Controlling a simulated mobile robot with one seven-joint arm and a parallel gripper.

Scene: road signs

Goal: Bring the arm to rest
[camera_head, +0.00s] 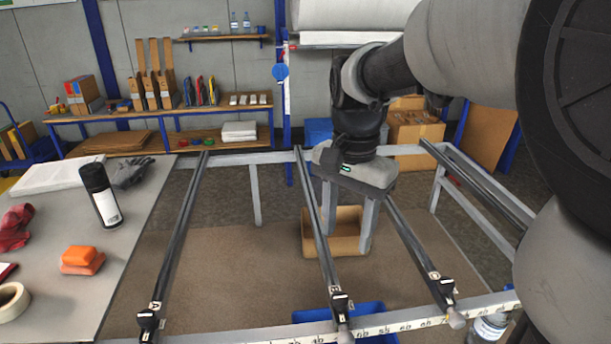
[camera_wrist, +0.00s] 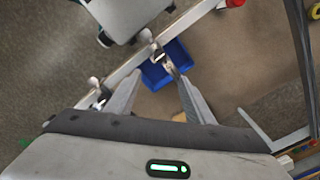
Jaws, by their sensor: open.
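My gripper (camera_head: 347,236) hangs from my arm over the metal rail frame (camera_head: 258,336), with its fingers pointing down. The two grey fingers are wide apart, with nothing between them. In the wrist view my gripper (camera_wrist: 160,79) also shows spread and empty, with a blue bin (camera_wrist: 166,66) lying beyond the fingertips. In the head view an open cardboard box (camera_head: 315,240) on the floor appears behind the fingers. My arm comes in from the upper right and covers much of that side.
Dark rails (camera_head: 181,235) run lengthwise across the frame, with clamps at their near ends. A grey table (camera_head: 110,262) at left carries a spray can (camera_head: 101,197), orange blocks (camera_head: 81,260), tape (camera_head: 12,300) and gloves (camera_head: 130,173). Shelves with boxes stand along the back wall.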

